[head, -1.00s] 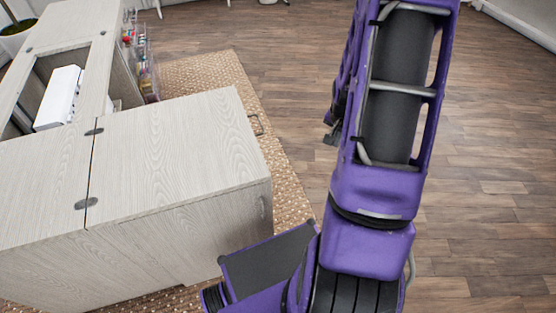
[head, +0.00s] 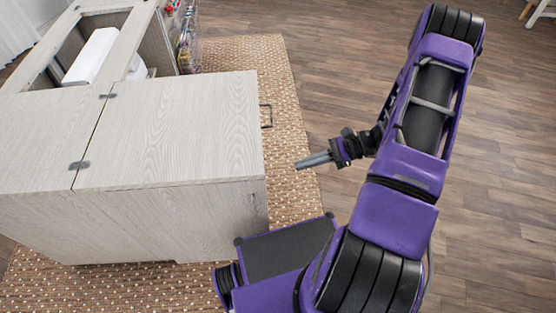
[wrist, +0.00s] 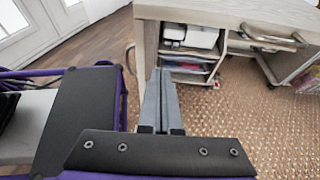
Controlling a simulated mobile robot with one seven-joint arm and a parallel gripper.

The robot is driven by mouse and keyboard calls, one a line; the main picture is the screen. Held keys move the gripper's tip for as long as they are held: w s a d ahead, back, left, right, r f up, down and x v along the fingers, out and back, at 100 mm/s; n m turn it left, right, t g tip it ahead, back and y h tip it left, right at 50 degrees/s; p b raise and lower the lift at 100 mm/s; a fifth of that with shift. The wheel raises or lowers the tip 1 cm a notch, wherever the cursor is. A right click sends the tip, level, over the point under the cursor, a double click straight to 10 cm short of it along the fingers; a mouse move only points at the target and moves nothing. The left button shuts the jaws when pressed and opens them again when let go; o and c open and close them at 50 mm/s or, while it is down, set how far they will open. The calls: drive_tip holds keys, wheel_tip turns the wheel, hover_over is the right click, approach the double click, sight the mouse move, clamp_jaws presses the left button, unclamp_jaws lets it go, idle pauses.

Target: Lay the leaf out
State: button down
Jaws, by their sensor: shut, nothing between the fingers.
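The sewing cabinet has a pale wood-grain top (head: 40,130). A broad panel (head: 175,130), which looks like the leaf, joins it along a seam with two dark hinges (head: 80,165). The panel lies flat, level with the top; I cannot tell whether another layer is folded with it. A dark bar handle (head: 267,115) sticks out from its right side. My gripper (head: 298,164) is shut and empty, to the right of the panel and apart from it, pointing left. In the wrist view my closed fingers (wrist: 161,75) point toward the cabinet, where a metal handle (wrist: 272,40) shows.
A white machine (head: 92,57) sits in the cabinet's opening. Colourful supplies (head: 187,40) hang at the back. Drawers (wrist: 187,67) show below the cabinet top in the wrist view. A woven rug (head: 285,100) lies under the cabinet, with clear wooden floor (head: 340,60) to the right.

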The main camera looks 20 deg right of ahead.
drive_tip(key=w+a, duration=0.2)
drive_tip(key=a, duration=0.7)
drive_tip(key=shift+w+r+y, duration=0.2)
drive_tip(key=shift+r+y, duration=0.1)
drive_tip(key=shift+r, duration=0.15)
drive_tip(key=shift+a+r, duration=0.1)
